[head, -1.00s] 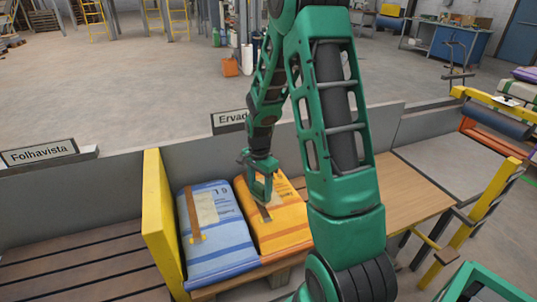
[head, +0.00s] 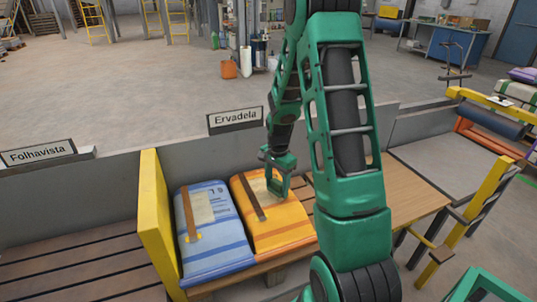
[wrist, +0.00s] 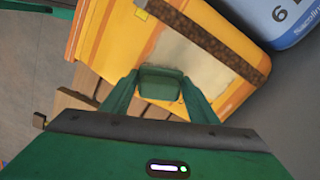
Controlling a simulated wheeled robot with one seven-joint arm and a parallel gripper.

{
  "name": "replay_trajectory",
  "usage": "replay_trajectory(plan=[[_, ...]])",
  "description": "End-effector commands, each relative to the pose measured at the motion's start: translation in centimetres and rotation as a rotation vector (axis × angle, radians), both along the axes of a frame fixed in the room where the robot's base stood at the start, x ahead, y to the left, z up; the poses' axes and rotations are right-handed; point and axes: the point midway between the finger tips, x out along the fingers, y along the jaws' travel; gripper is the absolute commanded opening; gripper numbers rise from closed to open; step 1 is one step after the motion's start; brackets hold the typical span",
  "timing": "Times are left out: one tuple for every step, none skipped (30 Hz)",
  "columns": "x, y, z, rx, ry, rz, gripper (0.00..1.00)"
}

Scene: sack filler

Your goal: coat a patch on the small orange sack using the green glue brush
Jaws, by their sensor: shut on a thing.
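The orange sack (head: 275,231) lies flat beside the blue sack in the head view. It fills much of the wrist view (wrist: 105,40). A pale patch (wrist: 185,60) and a brown strip (wrist: 215,45) show on its top. My gripper (head: 277,182) is over the far right part of the sack. In the wrist view its fingers (wrist: 162,98) are shut on a green block, which appears to be the glue brush (wrist: 162,83). The brush's lower end is hidden, so I cannot tell whether it touches the sack.
The blue sack (head: 213,248) lies left of the orange one, with a similar brown strip. A yellow upright panel (head: 158,225) stands at its left. A grey wall with an "Ervadela" sign (head: 236,118) runs behind. A wooden tabletop (head: 410,190) lies to the right.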

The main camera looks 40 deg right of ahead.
Motion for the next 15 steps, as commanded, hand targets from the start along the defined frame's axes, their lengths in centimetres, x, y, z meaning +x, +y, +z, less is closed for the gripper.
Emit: replay_trajectory(plan=[[0.2, 0.1, 0.6, -0.001, -0.005, 0.002, 0.22], [0.2, 0.1, 1.6, -0.003, -0.008, 0.002, 0.22], [0.2, 0.1, 2.6, -0.004, -0.010, 0.003, 0.22], [0.1, 0.2, 2.8, -0.002, -0.005, 0.003, 0.22], [0.1, 0.2, 3.0, -0.001, -0.005, 0.003, 0.22], [0.1, 0.2, 3.3, -0.002, -0.005, 0.003, 0.22], [0.1, 0.2, 3.6, -0.002, -0.005, 0.003, 0.22], [0.2, 0.2, 3.9, -0.002, -0.005, 0.003, 0.22], [0.2, 0.2, 4.2, -0.001, -0.005, 0.003, 0.22], [0.2, 0.2, 4.5, -0.001, -0.005, 0.003, 0.22], [0.2, 0.2, 4.8, -0.002, -0.006, 0.003, 0.22], [0.2, 0.2, 5.2, -0.002, -0.006, 0.003, 0.22], [0.2, 0.2, 5.4, -0.002, -0.006, 0.003, 0.22], [0.2, 0.2, 5.7, -0.001, -0.005, 0.003, 0.22], [0.2, 0.2, 6.0, -0.002, -0.005, 0.003, 0.22]])
